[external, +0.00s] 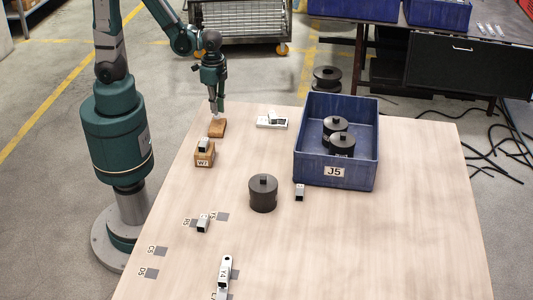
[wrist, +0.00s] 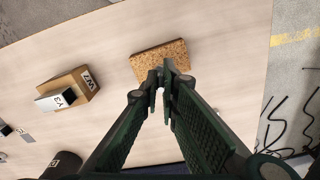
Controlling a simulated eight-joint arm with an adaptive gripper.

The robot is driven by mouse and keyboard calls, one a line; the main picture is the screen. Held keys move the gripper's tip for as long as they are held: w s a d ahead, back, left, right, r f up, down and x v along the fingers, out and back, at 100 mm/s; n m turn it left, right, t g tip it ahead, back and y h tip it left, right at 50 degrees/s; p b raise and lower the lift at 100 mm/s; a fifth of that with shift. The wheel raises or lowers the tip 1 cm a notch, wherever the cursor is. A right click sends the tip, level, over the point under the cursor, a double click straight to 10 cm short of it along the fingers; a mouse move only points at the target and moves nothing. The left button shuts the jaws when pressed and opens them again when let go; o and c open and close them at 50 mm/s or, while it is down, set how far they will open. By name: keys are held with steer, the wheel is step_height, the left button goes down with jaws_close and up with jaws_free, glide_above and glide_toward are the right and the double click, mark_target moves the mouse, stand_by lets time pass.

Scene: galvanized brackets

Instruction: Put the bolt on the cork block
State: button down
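The cork block (external: 217,128) lies on the table's far left part; in the wrist view it is a speckled brown slab (wrist: 160,60) just beyond the fingertips. My gripper (external: 216,107) points down right above it. In the wrist view its fingers (wrist: 161,80) come together on a small pale thing (wrist: 160,91), which seems to be the bolt. In the external view this pale piece (external: 217,117) shows below the fingertips, close over the cork block. The fingers hide most of it, and I cannot tell if it touches the cork.
A wooden block marked W7 (external: 204,158) with a metal piece on it stands nearby. A blue bin marked J5 (external: 335,172) holds two black cylinders. Another black cylinder (external: 263,195), a small bracket (external: 299,193) and a pale metal part (external: 272,121) are on the table. The right front is clear.

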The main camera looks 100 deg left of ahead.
steer(key=shift+f+b, duration=0.45)
steer(key=shift+f, duration=1.1)
steer(key=shift+f, duration=0.2)
steer(key=c, duration=2.6)
jaws_free()
steer(key=shift+r, duration=0.2)
steer(key=shift+r+p, duration=1.95)
steer(key=shift+r, duration=4.05)
steer(key=shift+r, duration=0.15)
